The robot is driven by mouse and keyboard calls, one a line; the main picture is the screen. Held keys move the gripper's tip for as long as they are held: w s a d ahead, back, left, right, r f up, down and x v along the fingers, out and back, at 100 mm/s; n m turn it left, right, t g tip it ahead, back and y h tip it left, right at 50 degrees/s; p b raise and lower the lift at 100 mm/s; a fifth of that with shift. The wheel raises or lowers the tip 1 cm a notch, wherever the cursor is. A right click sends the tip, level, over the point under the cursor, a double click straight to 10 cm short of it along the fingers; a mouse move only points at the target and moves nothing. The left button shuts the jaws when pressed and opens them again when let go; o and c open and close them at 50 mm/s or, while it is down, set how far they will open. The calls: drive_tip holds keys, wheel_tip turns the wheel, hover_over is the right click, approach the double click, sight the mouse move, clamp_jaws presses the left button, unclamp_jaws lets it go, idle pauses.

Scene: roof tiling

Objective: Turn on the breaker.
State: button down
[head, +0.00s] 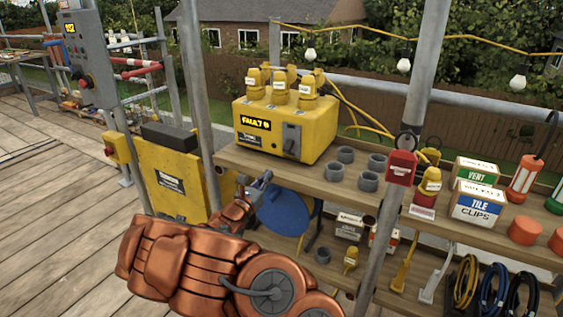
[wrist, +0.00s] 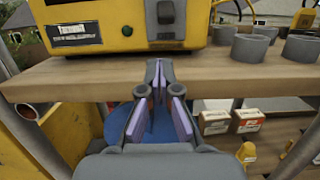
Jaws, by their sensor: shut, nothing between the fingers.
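The breaker is a yellow box (head: 262,128) with a black "FAULT" label, standing on the upper wooden shelf. Its front carries a grey switch plate with a lever (head: 291,139); whether the lever is up or down is too small to tell. Several yellow plugs (head: 279,92) stand on top of the box. In the wrist view the box's lower front (wrist: 118,14) and the grey switch plate (wrist: 165,28) show at the top. My gripper (head: 266,176) is shut and empty, in front of the shelf edge and below the switch, apart from it.
Grey cups (head: 345,154) stand on the shelf (head: 325,189) right of the box. A metal pole (head: 408,130) with a red padlock-like box (head: 401,168) rises right of them. A blue round object (head: 284,208) is below the shelf, behind my gripper. A yellow cabinet (head: 170,182) stands left.

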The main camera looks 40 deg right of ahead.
sight(288, 146)
drive_tip(key=shift+d, duration=0.1)
drive_tip(key=shift+x, duration=4.95)
drive_tip(key=shift+s, duration=0.1)
